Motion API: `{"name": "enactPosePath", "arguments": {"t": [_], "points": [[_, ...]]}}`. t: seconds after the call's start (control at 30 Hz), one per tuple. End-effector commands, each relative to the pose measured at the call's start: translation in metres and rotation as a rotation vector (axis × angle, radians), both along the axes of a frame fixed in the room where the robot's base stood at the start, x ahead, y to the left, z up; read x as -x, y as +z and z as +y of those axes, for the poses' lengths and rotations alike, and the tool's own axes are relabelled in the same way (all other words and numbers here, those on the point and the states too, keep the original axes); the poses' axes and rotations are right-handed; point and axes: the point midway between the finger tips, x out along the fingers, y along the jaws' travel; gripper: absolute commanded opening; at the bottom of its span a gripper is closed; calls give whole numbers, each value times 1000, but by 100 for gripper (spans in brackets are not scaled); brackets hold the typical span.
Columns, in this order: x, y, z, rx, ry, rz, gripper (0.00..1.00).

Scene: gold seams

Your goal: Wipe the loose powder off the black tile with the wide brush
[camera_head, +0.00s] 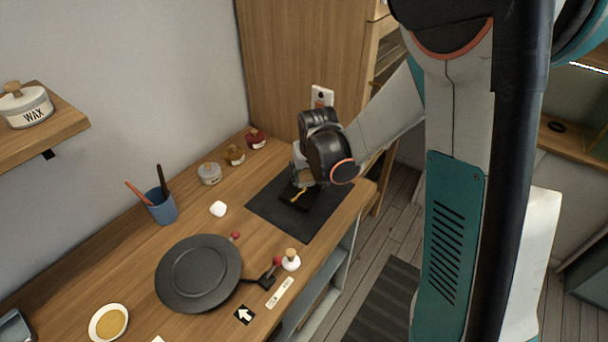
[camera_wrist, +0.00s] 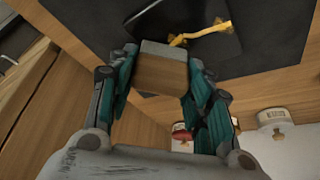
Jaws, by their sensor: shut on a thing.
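The black tile (camera_head: 299,196) lies on a dark mat (camera_head: 322,222) at the far end of the counter, with a gold streak (camera_head: 298,195) across it. In the wrist view the tile (camera_wrist: 215,50) and the gold streak (camera_wrist: 205,33) show just beyond my gripper. My gripper (camera_wrist: 160,75) is shut on a block-shaped wooden piece with a grey end, which I take to be the wide brush (camera_wrist: 160,77). The brush is over the tile's edge; I cannot tell whether it touches. In the head view my gripper (camera_head: 300,178) is above the tile and hides the brush.
Small lidded jars (camera_head: 234,155) stand along the wall. A blue cup (camera_head: 161,207) with handles, a white lump (camera_head: 218,209), a dark round plate (camera_head: 199,272), a bowl of gold powder (camera_head: 110,322) and a white bottle (camera_head: 290,261) occupy the nearer counter. The mat is otherwise bare.

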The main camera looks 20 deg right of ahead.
Motion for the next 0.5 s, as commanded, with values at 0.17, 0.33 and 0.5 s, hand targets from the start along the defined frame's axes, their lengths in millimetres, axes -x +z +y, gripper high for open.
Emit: {"name": "enactPosePath", "arguments": {"t": [0.17, 0.33, 0.5], "points": [[-1, -1, -7, 0, 0, 0, 27], [-5, -2, -3, 0, 1, 0, 27], [-8, -2, 0, 0, 0, 0, 27]]}}
